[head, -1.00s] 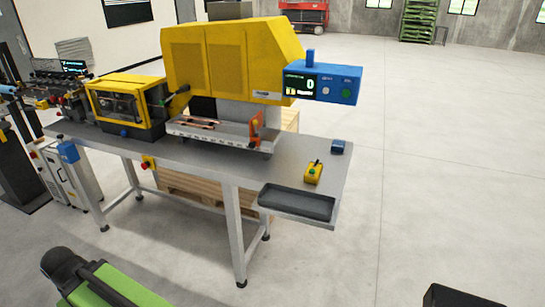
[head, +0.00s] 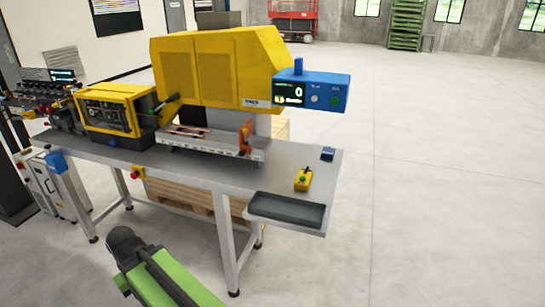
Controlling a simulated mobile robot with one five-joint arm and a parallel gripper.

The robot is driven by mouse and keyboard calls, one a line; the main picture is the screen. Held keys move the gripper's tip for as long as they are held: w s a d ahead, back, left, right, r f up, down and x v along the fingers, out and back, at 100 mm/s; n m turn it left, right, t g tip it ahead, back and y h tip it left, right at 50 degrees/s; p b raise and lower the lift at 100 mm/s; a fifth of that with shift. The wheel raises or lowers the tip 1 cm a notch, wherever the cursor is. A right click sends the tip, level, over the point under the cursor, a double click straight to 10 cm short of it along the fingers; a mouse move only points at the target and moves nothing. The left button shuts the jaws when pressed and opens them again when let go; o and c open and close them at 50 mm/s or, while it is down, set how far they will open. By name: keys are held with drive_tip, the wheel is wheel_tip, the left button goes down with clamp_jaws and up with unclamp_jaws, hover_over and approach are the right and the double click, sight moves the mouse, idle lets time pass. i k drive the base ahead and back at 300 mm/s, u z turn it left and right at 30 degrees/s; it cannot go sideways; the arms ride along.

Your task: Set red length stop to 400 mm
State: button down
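The red length stop (head: 245,136) shows as an orange-red upright piece at the right part of the pale measuring rail (head: 210,148), in front of the yellow machine (head: 215,65). Marks on the rail are too small to read. Copper-coloured tubes (head: 188,131) lie on the rail's bed to the left of the stop. A blue display box (head: 312,92) at the machine's right end shows a 0. My green arm is at the bottom of the view, well in front of the bench. My gripper's fingers cannot be made out.
The grey bench (head: 200,172) carries a yellow control box (head: 303,179) with a green button, a small blue box (head: 327,154) and a dark tray (head: 286,210) at its front right. A smaller yellow machine (head: 118,112) stands at the left. The floor right of the bench is clear.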

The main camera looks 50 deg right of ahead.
sight(244, 149)
drive_tip(key=z, duration=0.5)
drive_tip(key=i, duration=1.05)
drive_tip(key=u, duration=0.15)
